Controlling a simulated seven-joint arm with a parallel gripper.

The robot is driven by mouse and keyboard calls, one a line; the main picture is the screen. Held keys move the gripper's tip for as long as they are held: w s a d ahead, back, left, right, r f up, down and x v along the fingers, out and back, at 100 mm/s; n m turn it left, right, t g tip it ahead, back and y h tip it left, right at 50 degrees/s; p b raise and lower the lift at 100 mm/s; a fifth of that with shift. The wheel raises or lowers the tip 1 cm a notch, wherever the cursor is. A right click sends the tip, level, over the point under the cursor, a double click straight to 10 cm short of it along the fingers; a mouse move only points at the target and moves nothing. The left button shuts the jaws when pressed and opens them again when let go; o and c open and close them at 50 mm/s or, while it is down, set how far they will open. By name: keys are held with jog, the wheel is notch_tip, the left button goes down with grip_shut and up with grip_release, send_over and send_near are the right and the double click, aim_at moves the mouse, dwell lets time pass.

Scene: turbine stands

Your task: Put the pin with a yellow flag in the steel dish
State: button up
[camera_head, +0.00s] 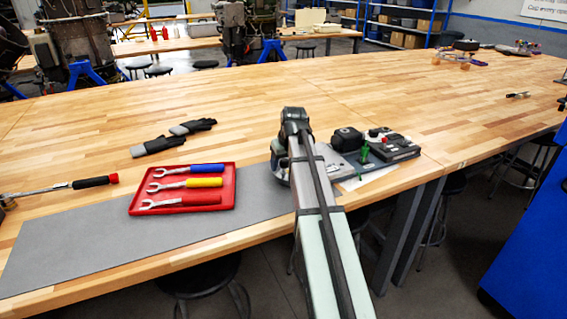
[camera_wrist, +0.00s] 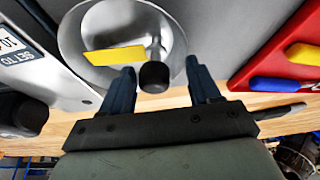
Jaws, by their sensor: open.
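The steel dish (camera_wrist: 172,22) is at the top of the wrist view, round and shiny. The pin's yellow flag (camera_wrist: 115,55) shows over the dish, with a thin shaft at its right end. A black knob (camera_wrist: 154,76), apparently the pin's end, is between my fingers, with a gap on each side. The pin looks to be in the dish, though I cannot tell whether it touches the bottom. My gripper (camera_wrist: 160,80) is open around the knob. In the head view my arm hides the dish and the flag.
A red tray (camera_head: 134,208) with blue, yellow and red-handled wrenches lies left of my arm on a grey mat (camera_head: 60,246). Right of my arm are a green pin (camera_head: 364,152), a black block (camera_head: 347,139) and a dark device (camera_head: 396,148). Gloves (camera_head: 165,142) lie farther back.

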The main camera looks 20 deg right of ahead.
jog(key=v, duration=1.2)
jog(key=shift+r, duration=0.1)
